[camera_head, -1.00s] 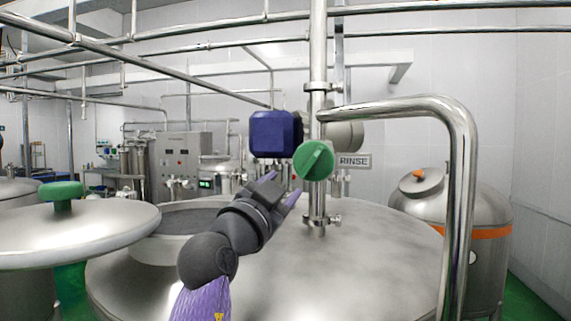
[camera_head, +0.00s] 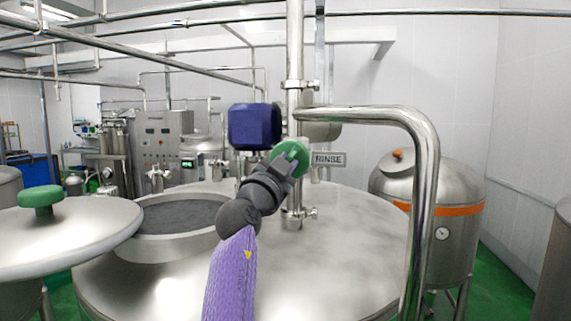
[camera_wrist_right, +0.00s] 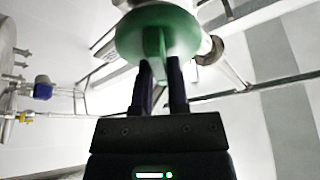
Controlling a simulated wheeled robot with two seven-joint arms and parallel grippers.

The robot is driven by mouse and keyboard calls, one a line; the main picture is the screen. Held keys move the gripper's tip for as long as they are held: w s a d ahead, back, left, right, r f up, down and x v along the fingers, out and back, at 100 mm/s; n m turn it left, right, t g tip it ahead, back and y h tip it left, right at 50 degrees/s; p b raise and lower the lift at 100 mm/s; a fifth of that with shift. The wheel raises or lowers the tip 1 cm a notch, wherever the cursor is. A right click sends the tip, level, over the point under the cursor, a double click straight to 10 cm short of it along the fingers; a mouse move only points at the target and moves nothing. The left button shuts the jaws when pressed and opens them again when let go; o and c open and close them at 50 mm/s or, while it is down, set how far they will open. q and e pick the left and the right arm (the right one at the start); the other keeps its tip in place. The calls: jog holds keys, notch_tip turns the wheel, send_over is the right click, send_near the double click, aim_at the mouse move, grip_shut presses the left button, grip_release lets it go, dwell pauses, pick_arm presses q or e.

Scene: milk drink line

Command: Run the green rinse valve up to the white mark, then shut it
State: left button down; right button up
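The green rinse valve knob (camera_head: 291,152) is a round disc with a raised bar, on the steel pipe left of the RINSE sign (camera_head: 329,159). It fills the top middle of the right wrist view (camera_wrist_right: 180,35). My right gripper (camera_head: 288,163) is at the knob. The gripper and wrist hide the lower left of the knob in the head view. I cannot make out a white mark. My left gripper is not in view.
A blue box-shaped housing (camera_head: 254,126) sits just left of the knob. A bent steel pipe (camera_head: 425,170) stands to its right. Below is the large tank lid (camera_head: 340,230) with an open round hatch (camera_head: 180,218). A lid with a green knob (camera_head: 41,198) is at left.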

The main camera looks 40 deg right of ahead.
grip_shut()
jog(key=shift+r+m+g+y+b, duration=0.1)
jog(key=shift+m+g+y+b, duration=0.45)
jog(key=shift+m, duration=1.55)
jog(key=shift+f+m+g+y+b, duration=0.15)
jog(key=shift+m+g, duration=0.85)
jog(key=shift+m, duration=1.1)
jog(key=shift+r+m+g+y+b, duration=0.15)
jog(key=shift+m+g+y+b, duration=0.45)
jog(key=shift+m, duration=1.5)
jog(key=o, duration=0.6)
grip_release()
